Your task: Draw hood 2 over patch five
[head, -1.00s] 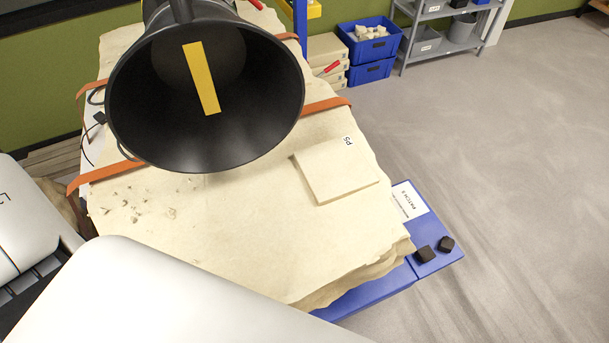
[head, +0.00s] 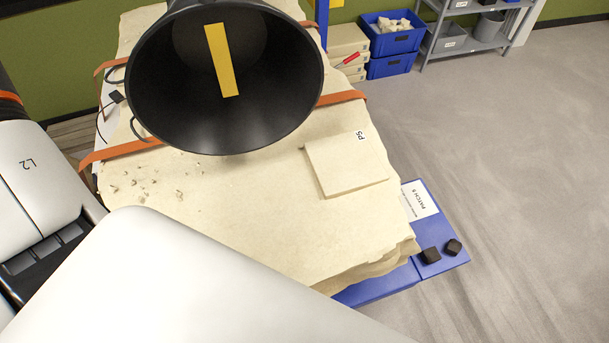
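The hood (head: 170,90), a wide black cone with a yellow strip (head: 222,60) inside, hangs at the upper middle of the head view with its open mouth facing me. Any number on it is not visible. Patch five is a pale square slab (head: 345,166) marked P5 on the stone block (head: 240,220), right of and below the hood. The hood is apart from the patch in the picture. My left arm fills the lower left. Neither gripper shows in the view.
Orange straps (head: 125,150) cross the block, and small chips (head: 140,183) lie at its left. A blue base (head: 455,262) with a Patch 5 card (head: 420,200) and two dark blocks (head: 431,256) juts out at right. Blue bins (head: 392,66) and a grey shelf stand behind. The right floor is clear.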

